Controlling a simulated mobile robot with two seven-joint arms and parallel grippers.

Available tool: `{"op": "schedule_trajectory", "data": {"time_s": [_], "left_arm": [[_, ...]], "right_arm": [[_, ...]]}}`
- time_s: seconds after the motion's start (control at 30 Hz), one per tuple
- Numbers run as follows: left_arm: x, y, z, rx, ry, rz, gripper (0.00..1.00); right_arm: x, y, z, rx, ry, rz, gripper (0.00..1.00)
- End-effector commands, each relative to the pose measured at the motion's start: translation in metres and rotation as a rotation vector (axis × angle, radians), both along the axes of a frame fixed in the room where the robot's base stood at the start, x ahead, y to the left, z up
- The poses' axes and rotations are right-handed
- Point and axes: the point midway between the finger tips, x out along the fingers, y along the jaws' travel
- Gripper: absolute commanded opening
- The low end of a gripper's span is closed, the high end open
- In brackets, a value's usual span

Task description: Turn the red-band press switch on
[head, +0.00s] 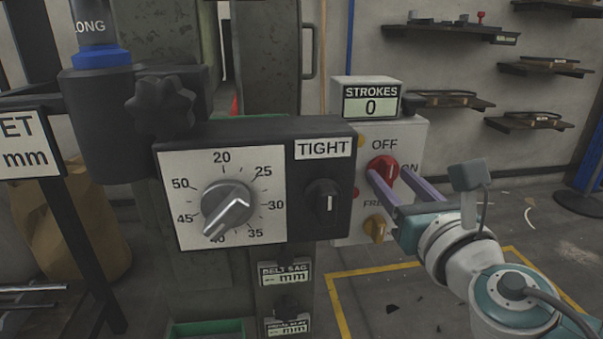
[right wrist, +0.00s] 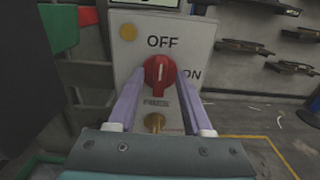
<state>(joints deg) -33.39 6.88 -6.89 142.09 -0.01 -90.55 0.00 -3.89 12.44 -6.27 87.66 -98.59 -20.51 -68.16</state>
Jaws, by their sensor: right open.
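A red rotary switch (head: 384,165) sits on a pale control box (head: 346,232) behind the black dial panel. No red band shows on a press; a blue band (head: 100,57) shows at upper left. My left gripper is out of view.
A black panel (head: 270,137) with a large dial (head: 227,207) and a TIGHT knob (head: 323,202) stands left of my gripper. A STROKES counter (head: 370,104) reading 0 is above the switch. A yellow knob (head: 375,228) is below it. Wall shelves (head: 450,33) are at right.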

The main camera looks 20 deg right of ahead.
Motion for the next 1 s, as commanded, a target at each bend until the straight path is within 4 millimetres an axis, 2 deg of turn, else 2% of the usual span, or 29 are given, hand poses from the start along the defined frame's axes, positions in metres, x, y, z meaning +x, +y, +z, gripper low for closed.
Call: {"op": "schedule_trajectory", "data": {"time_s": [0.23, 0.67, 1.0], "left_arm": [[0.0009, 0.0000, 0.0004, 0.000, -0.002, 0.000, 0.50], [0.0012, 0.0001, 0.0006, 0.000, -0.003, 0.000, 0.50], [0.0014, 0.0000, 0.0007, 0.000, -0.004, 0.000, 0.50]], "right_arm": [[0.0006, -0.0001, 0.0002, 0.001, 0.000, 0.000, 0.49], [0.0004, -0.0001, 0.0001, 0.001, 0.000, 0.000, 0.01], [0.0003, -0.0001, 0.0001, 0.000, 0.000, 0.000, 0.00]]}}
